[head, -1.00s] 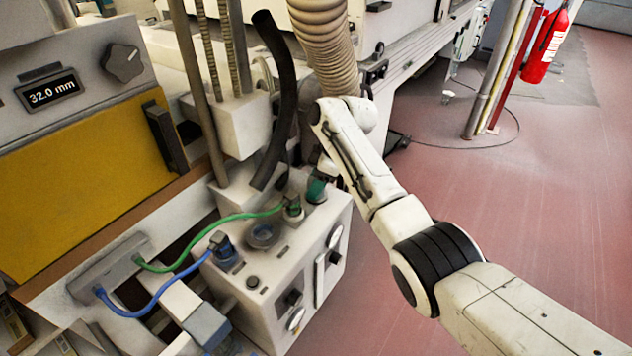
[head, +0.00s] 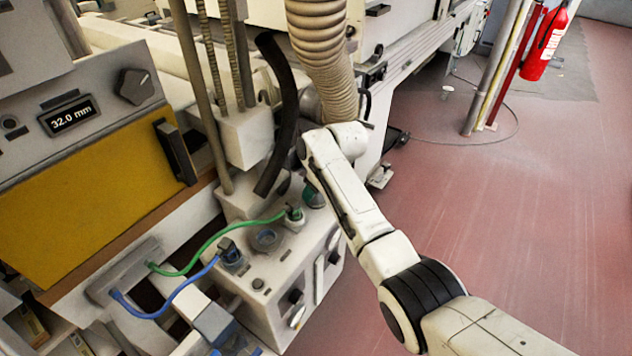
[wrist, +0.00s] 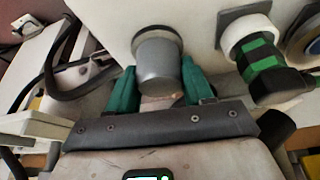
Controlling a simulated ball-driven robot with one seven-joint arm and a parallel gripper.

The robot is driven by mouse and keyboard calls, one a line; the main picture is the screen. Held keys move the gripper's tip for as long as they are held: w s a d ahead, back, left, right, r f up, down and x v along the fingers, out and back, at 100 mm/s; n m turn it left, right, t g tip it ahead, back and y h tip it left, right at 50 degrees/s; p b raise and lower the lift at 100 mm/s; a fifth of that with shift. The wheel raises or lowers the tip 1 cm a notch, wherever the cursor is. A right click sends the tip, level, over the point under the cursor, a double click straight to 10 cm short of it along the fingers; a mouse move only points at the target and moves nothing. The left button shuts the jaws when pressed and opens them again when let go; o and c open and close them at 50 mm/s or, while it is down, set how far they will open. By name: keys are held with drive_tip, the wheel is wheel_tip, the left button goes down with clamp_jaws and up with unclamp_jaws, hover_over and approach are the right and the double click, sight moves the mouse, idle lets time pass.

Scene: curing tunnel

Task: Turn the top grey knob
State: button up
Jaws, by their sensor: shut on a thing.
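The grey knob (wrist: 158,58) is a short, smooth cylinder on a pale panel, at the upper middle of the wrist view. My gripper (wrist: 159,78) has its green fingers shut on the knob, one on each side. In the head view my gripper (head: 314,195) is at the far end of the white box's (head: 285,268) top face. There my arm and fingers hide the knob. I cannot tell how far the knob is turned.
A green-banded black plug (wrist: 262,68) sits close to the right of my gripper. The box also carries a green cable (head: 222,237) and a blue cable (head: 165,300). A black hose (head: 283,115) and a ribbed duct (head: 325,60) hang close by. Red floor (head: 500,240) is clear at right.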

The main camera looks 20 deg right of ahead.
drive_tip(key=m, duration=0.2)
drive_tip(key=m+h+p, duration=0.1)
drive_tip(key=m, duration=0.1)
drive_tip(key=shift+m+t+h, duration=0.3)
drive_tip(key=shift+t, duration=0.1)
drive_tip(key=shift+m+h+b, duration=0.3)
drive_tip(key=shift+m+h, duration=0.7)
drive_tip(key=shift+m, duration=1.6)
drive_tip(key=o, duration=1)
drive_tip(key=v, duration=1)
drive_tip(key=shift+r, duration=0.45)
drive_tip(key=shift+f, duration=0.1)
